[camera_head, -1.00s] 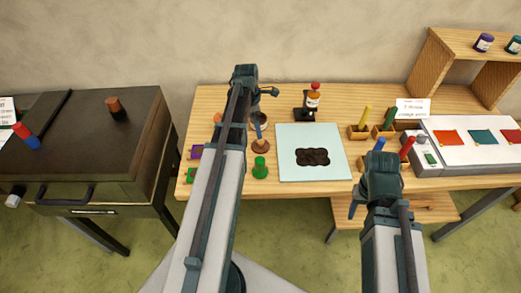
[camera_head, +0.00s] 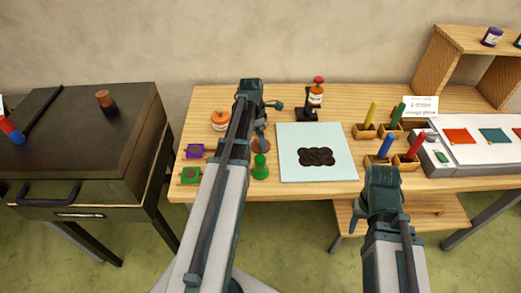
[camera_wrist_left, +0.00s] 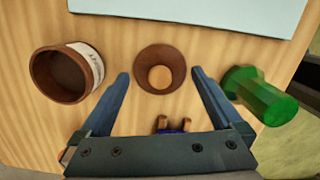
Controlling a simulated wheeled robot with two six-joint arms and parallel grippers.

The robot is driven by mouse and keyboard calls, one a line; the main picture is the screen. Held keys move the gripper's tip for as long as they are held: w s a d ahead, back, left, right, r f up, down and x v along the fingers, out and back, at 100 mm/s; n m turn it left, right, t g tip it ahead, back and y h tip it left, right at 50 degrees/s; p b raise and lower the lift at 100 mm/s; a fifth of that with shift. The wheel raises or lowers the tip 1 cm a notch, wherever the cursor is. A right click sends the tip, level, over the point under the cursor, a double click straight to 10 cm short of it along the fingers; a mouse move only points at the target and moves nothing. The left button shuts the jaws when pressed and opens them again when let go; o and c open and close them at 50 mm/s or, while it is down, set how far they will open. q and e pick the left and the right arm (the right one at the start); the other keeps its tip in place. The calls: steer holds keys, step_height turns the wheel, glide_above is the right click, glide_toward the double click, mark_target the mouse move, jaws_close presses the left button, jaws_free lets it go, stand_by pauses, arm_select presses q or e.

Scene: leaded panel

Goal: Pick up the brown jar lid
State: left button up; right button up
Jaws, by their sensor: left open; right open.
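The brown jar lid (camera_wrist_left: 160,53), a round brown piece with a lighter knob, lies on the wooden table in the middle of the left wrist view. My left gripper (camera_wrist_left: 160,76) is open, with a blue finger on each side of the lid in the wrist view; I see no contact. An open brown jar (camera_wrist_left: 62,75) with a white label stands to its left. My right gripper (camera_head: 384,188) is open at the table's front edge, its fingers mostly hidden.
A green stamp-like piece (camera_wrist_left: 262,96) is close on the lid's right. Purple (camera_head: 195,151) and green (camera_head: 190,175) squares lie at the table's left edge. A pale sheet (camera_head: 340,140) with a dark pattern and wooden holders (camera_head: 364,132) are to the right.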

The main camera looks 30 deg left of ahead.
arm_select(q)
steer(key=shift+d+f+b, duration=0.1)
steer(key=shift+f+b, duration=0.3)
steer(key=shift+f, duration=0.5)
steer(key=shift+r, duration=0.1)
arm_select(e)
steer(key=shift+f, duration=0.8)
arm_select(q)
steer(key=c, duration=1)
steer(key=shift+r, duration=0.1)
arm_select(e)
steer(key=shift+r, duration=0.15)
